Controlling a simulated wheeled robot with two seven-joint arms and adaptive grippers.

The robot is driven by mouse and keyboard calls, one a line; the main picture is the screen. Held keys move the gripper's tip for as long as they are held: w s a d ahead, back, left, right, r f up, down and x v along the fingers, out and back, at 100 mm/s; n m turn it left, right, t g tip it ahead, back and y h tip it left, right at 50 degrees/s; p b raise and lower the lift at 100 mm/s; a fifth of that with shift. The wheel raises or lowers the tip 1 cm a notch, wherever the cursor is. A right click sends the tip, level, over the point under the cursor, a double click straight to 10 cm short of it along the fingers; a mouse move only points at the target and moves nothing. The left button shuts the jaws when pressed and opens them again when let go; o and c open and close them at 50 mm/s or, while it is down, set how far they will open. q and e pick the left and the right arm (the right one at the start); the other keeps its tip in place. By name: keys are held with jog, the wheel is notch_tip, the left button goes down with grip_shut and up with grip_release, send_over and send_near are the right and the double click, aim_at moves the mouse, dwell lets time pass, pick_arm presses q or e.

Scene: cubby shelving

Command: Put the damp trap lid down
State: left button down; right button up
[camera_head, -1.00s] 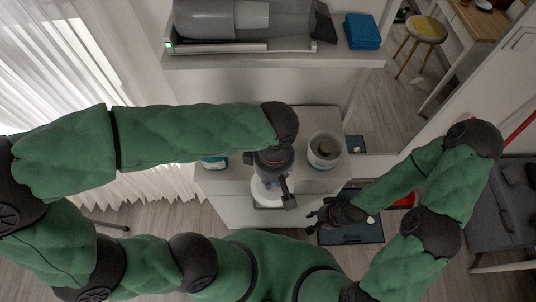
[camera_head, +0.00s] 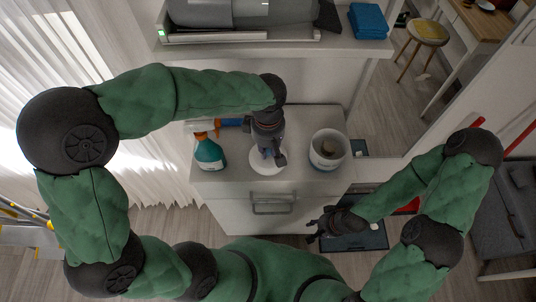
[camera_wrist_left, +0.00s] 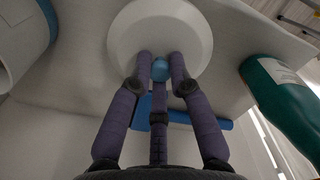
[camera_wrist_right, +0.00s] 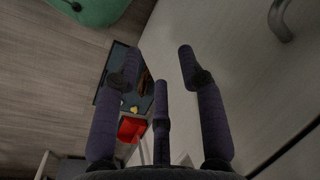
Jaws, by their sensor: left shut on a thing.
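The damp trap lid is a white disc (camera_head: 268,167) with a blue knob, over the front middle of the white cabinet top. In the left wrist view, the lid (camera_wrist_left: 150,22) lies flat below the fingertips, its blue knob (camera_wrist_left: 160,70) between them. My left gripper (camera_head: 269,150) is shut on that knob from above; I cannot tell whether the lid touches the cabinet top. The white damp trap tub (camera_head: 328,161) stands open on the cabinet top, right of the lid. My right gripper (camera_head: 318,229) is open and empty, low beside the cabinet's front right.
A green spray bottle (camera_head: 209,154) stands left of the lid on the cabinet top (camera_head: 305,185). A blue object (camera_wrist_left: 215,123) lies behind the lid. The drawer handle (camera_head: 273,209) sticks out in front. A shelf (camera_head: 300,44) with a grey appliance is above at the back.

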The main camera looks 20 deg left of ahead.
aim_at(268, 150)
pick_arm(q)
jog(key=shift+f+b, duration=0.45)
jog(key=shift+f, duration=1.15)
jog(key=shift+f, duration=0.15)
jog(key=c, duration=1.2)
grip_release()
jog(key=shift+o, duration=0.2)
notch_tip(268, 150, up, 12)
jog(key=p, duration=0.4)
jog(key=shift+r, duration=0.2)
jog(key=shift+f, duration=0.1)
